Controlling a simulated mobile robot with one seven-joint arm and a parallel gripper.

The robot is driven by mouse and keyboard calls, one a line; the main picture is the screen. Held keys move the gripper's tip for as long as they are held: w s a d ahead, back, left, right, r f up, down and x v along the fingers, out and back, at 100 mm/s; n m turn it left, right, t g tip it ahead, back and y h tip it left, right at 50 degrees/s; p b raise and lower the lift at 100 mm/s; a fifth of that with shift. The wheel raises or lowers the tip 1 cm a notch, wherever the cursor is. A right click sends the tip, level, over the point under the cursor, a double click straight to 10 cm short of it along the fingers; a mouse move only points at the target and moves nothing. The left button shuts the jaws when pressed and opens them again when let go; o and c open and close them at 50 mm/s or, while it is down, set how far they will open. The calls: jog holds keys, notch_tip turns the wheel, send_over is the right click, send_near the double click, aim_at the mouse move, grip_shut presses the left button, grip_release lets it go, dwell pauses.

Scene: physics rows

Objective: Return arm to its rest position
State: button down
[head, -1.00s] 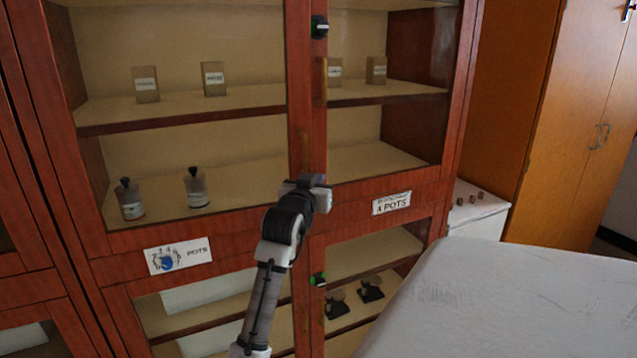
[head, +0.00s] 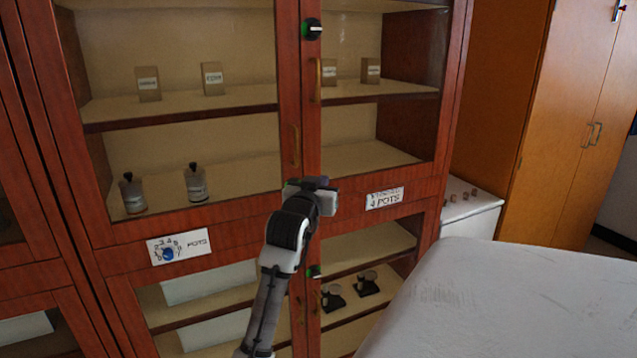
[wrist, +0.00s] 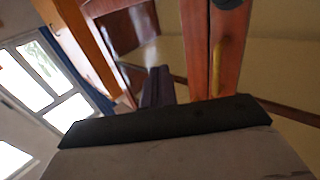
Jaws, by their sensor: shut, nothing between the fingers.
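My arm (head: 270,300) rises from the bottom of the head view, in front of the glass-fronted cabinet. My gripper (head: 322,190) is at its upper end, in front of the cabinet's middle post. It is shut and looks empty. In the wrist view a dark part of my gripper (wrist: 158,88) shows in the middle, and a broad dark edge with a grey surface fills the bottom. A brass handle (wrist: 218,65) on a red wooden door frame shows close by in the wrist view. I cannot tell whether the gripper touches the cabinet.
The red-brown cabinet (head: 340,215) holds small boxes (head: 213,79) and dark-capped bottles (head: 196,183) on its shelves. A white-topped surface (head: 520,300) fills the lower right. An orange wardrobe (head: 545,120) stands behind it. A window (wrist: 45,85) shows at left in the wrist view.

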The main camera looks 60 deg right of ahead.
jog(key=s+a+b, duration=0.2)
jog(key=s+a, duration=0.2)
jog(key=s, duration=0.2)
jog(key=shift+s+f, duration=0.2)
jog(key=shift+s, duration=0.2)
jog(key=shift+a, duration=0.1)
